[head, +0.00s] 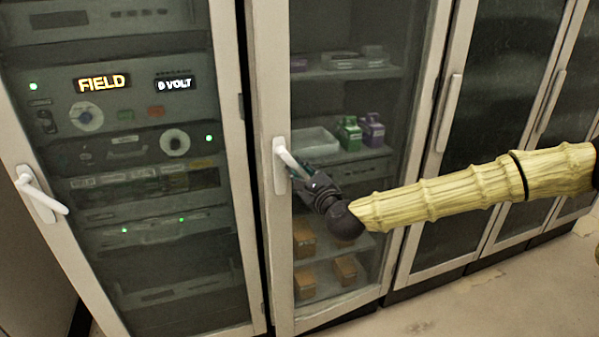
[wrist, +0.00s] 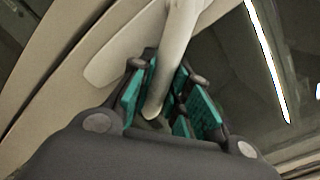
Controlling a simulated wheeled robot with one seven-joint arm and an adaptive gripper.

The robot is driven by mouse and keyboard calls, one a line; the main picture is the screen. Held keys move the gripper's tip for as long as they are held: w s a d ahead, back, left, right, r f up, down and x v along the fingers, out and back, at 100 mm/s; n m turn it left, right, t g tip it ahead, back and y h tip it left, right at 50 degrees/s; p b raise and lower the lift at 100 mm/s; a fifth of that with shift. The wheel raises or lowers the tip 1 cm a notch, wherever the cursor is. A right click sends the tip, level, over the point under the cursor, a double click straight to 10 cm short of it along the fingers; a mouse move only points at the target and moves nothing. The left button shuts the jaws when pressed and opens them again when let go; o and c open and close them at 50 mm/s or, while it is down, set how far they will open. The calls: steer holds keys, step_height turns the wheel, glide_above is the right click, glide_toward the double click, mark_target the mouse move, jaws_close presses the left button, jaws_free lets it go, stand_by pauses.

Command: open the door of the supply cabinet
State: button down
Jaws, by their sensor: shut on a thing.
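The supply cabinet is the middle one in the head view, with a pale-framed glass door (head: 279,245). Its white lever handle (head: 279,165) is on the left side of the door frame and sticks out to the lower right. My gripper (head: 299,170) is at the lever, with my arm reaching in from the right. In the wrist view, the teal-padded fingers of my gripper (wrist: 167,105) are shut around the lower part of the white lever (wrist: 178,45). The door looks shut or nearly so; I cannot tell whether a small gap shows.
Behind the glass are shelves with a clear tray (head: 313,141), green (head: 349,133) and purple bottles (head: 372,131) and brown boxes (head: 345,270). An equipment rack (head: 130,160) with its own handle (head: 40,194) stands left. Dark-glass cabinets (head: 490,110) stand right. Floor (head: 480,295) in front is clear.

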steer(key=shift+s+d, duration=0.1)
steer(key=shift+d, duration=0.05)
steer(key=shift+n+g+y, duration=0.5)
steer(key=shift+n+y, duration=0.2)
steer(key=shift+y, duration=0.2)
steer(key=shift+b+v, duration=0.8)
steer(key=shift+v, duration=1.9)
steer(key=shift+n+g+y, duration=0.5)
steer(key=shift+n+y, duration=0.1)
steer(key=shift+y, duration=0.2)
steer(key=shift+b+v, duration=0.9)
steer(key=shift+v, duration=1.85)
steer(key=shift+d, duration=0.1)
steer(key=shift+n+g+y, duration=0.6)
steer(key=shift+y, duration=0.1)
steer(key=shift+b+v, duration=1.15)
steer(key=shift+v, duration=1.6)
steer(key=shift+d, duration=0.1)
